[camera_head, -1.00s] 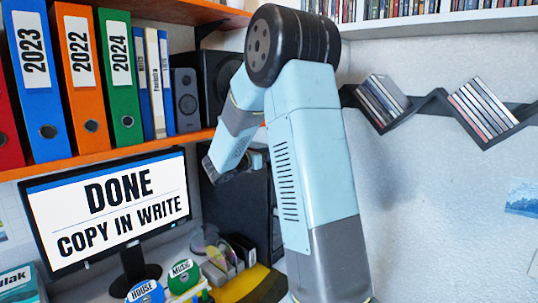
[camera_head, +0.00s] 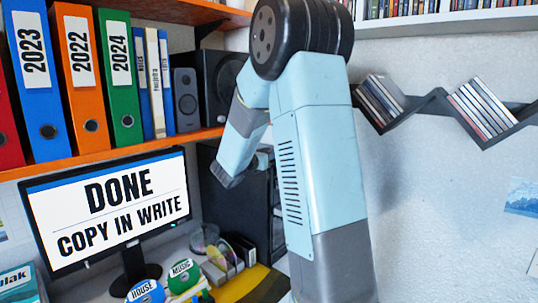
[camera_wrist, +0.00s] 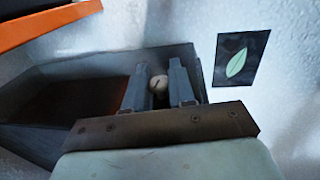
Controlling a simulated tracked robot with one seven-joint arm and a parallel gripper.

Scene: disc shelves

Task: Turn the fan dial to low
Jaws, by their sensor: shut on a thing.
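A small round pale dial (camera_wrist: 158,83) with a dark mark on its face shows in the wrist view, on or by the dark computer case (camera_wrist: 90,65). My gripper (camera_wrist: 158,72) has one finger on each side of the dial and is shut on it. The mark on the dial looks slanted; no setting label is readable. In the head view, the dark case (camera_head: 238,205) stands right of the monitor, and my arm's end is at its upper part. The dial and fingertips cannot be made out there.
The monitor (camera_head: 108,212) reads "DONE COPY IN WRITE". Discs and a rack (camera_head: 230,255) stand below. A leaf card (camera_wrist: 240,57) is beyond the case.

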